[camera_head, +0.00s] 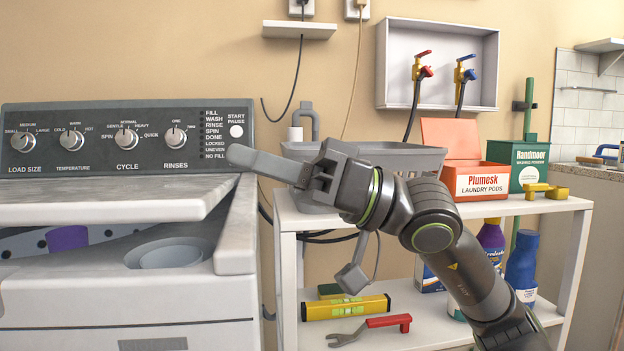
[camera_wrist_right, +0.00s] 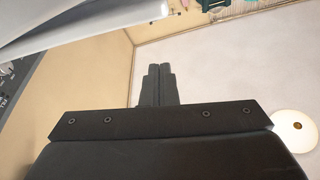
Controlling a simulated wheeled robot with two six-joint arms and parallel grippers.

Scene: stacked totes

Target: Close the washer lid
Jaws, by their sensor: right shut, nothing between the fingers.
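The white washer (camera_head: 130,310) stands at the left in the head view, with its dark control panel (camera_head: 95,138) at the back. Its lid (camera_head: 110,205) is partly open, low over the top, with a gap under its front edge. Through the gap I see the tub opening and a purple patch. My right gripper (camera_head: 240,156) is shut and empty, in front of the panel's right end and above the lid's right rear corner. In the right wrist view its fingers (camera_wrist_right: 159,70) are together, and a pale, blurred surface fills the upper left. My left gripper is out of view.
A white shelf unit (camera_head: 480,210) stands right of the washer. It bears a grey basket (camera_head: 425,158), a Laundry Pods box (camera_head: 482,182) and a green tin (camera_head: 518,160). Below are a yellow level (camera_head: 345,307), a wrench (camera_head: 370,328) and bottles. A tap box (camera_head: 438,65) hangs above.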

